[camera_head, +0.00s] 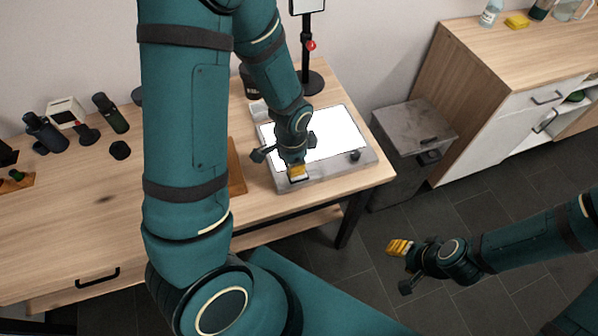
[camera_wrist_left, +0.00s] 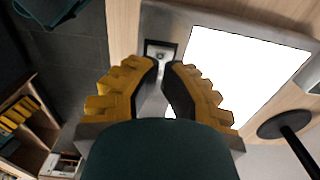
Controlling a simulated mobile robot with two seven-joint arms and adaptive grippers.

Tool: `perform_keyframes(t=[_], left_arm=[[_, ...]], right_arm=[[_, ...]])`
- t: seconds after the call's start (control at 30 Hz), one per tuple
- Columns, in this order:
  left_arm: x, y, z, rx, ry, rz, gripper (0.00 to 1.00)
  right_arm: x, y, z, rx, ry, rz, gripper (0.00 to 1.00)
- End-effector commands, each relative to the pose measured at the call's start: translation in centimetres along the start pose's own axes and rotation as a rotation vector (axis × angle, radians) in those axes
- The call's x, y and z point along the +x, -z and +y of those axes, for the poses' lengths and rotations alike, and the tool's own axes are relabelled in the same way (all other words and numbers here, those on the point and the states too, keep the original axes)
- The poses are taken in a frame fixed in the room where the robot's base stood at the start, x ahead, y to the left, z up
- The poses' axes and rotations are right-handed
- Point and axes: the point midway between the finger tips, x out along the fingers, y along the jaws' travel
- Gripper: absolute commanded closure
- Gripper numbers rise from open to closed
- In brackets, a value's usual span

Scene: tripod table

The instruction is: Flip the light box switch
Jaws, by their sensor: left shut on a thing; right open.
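The light box (camera_head: 330,171) lies flat on the wooden table, its panel (camera_head: 340,132) bright white. My left gripper (camera_head: 298,177) points down at its front-left frame. In the left wrist view, the yellow-padded fingers (camera_wrist_left: 166,66) are drawn nearly together at a small switch (camera_wrist_left: 161,47) set in the frame beside the white panel (camera_wrist_left: 240,75). They are shut on the switch, though the exact contact is partly hidden by the fingertips. In the head view the gripper hides the switch. My right gripper (camera_head: 399,247) is open and empty over the floor, right of the table.
A black knob (camera_head: 355,155) sits on the box's front-right corner. A black stand (camera_head: 313,82) rises behind the box. A brown board (camera_head: 236,168) lies to its left, partly behind my arm. A grey bin (camera_head: 412,128) and a wooden cabinet (camera_head: 450,95) stand to the right.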

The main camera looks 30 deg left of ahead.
Motion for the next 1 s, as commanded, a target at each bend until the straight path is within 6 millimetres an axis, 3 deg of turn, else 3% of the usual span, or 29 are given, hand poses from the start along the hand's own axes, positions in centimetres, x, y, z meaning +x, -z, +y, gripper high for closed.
perform_keyframes(t=[1.0], left_arm=[[1.1,0.0,0.0,0.0,0.0,0.0,1.0]], right_arm=[[0.9,-0.1,0.3,0.0,0.0,0.0,0.53]])
